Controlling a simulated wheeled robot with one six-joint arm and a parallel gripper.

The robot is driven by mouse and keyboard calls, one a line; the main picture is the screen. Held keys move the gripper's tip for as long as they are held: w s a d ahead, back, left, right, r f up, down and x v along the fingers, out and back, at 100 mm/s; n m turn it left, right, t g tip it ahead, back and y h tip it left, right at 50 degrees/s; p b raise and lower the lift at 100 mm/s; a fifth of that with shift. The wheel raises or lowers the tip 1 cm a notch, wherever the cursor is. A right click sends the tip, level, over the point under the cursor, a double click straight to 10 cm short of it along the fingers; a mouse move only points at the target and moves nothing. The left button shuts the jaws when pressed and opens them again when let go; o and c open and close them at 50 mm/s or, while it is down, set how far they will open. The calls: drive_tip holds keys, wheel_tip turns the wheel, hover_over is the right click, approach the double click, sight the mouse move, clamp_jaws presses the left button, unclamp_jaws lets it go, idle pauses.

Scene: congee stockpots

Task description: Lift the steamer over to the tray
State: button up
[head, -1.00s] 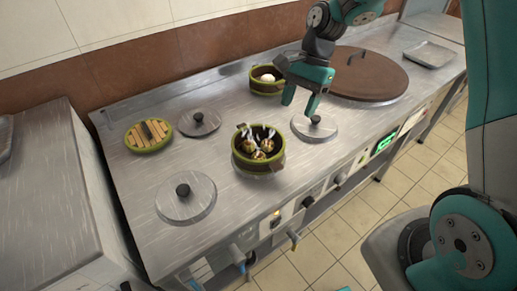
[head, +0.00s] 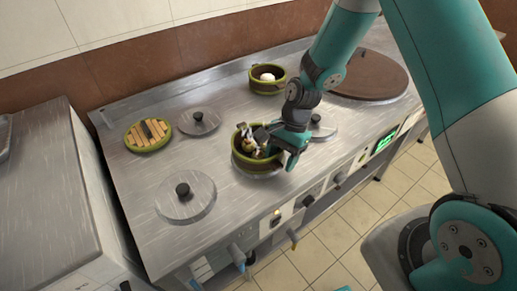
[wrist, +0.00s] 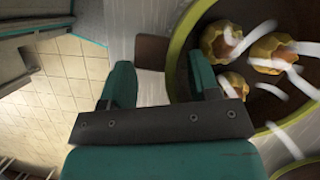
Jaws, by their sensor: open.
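The steamer (head: 243,164), a round green-rimmed basket holding several dumplings with white steam wisps, stands on the steel stove top. My gripper (head: 281,150) is open at its right side, hiding part of it. In the wrist view, my gripper's fingers (wrist: 162,85) stand apart, one over the inside of the steamer's rim (wrist: 179,42) and one outside. A brown handle tab (wrist: 152,52) of the steamer shows between and beyond them. I cannot tell whether the fingers touch it. The tray is not visible now; my arm covers the back right counter.
A second green steamer (head: 267,87) with a white bun stands at the back. A large brown lid (head: 372,75) is at the right. Knobs (head: 308,201) line the front edge.

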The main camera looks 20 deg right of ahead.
drive_tip(key=shift+f, duration=0.25)
drive_tip(key=c, duration=0.7)
drive_tip(key=shift+a, duration=0.1)
drive_tip(key=shift+c, duration=0.3)
drive_tip(key=shift+r, duration=0.15)
